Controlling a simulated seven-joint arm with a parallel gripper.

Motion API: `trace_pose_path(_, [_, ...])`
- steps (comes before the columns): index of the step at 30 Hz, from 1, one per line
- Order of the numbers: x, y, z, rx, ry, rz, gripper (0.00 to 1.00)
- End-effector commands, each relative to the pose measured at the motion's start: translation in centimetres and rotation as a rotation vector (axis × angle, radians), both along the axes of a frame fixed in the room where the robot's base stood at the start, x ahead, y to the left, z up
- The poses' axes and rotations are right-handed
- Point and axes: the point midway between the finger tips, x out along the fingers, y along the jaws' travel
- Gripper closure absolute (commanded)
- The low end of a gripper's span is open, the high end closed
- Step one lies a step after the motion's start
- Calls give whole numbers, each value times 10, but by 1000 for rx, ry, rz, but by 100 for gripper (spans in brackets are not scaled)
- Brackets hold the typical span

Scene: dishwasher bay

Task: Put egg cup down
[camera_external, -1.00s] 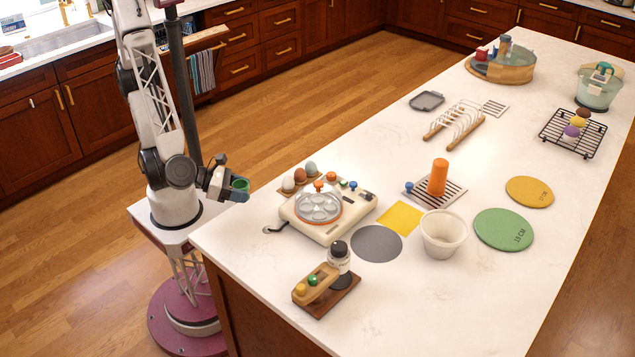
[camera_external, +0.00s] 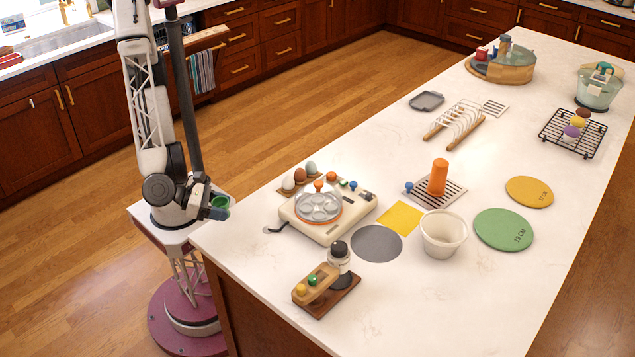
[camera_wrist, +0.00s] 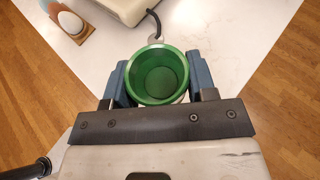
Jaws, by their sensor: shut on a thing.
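A green egg cup (camera_wrist: 158,76) is held between the two blue fingers of my gripper (camera_wrist: 160,82) in the wrist view, with its open rim facing the camera. In the external view the egg cup (camera_external: 221,202) shows at the end of my gripper (camera_external: 217,207), close to my base at the left end of the white counter (camera_external: 400,310). The gripper is shut on the cup. The cup's underside is hidden.
A cream egg cooker (camera_external: 325,222) stands at the counter's near left, its dark cord trailing to the edge. Beside it are a wooden egg holder (camera_external: 300,184), a grey disc (camera_external: 376,243), a yellow square (camera_external: 400,218), a white bowl (camera_external: 443,235) and a condiment stand (camera_external: 325,290). The front counter is clear.

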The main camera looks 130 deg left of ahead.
Motion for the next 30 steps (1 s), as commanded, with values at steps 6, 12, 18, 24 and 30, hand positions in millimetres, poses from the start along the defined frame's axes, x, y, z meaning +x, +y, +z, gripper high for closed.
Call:
trace_pose_path(6, [0,0,0,0,0,0,73])
trace_pose_path(12, [0,0,-4,1,1,-1,73])
trace_pose_path(18, [0,0,-24,2,4,-1,73])
trace_pose_path(24, [0,0,-43,1,1,-1,73])
trace_pose_path(30, [0,0,-45,0,0,0,73])
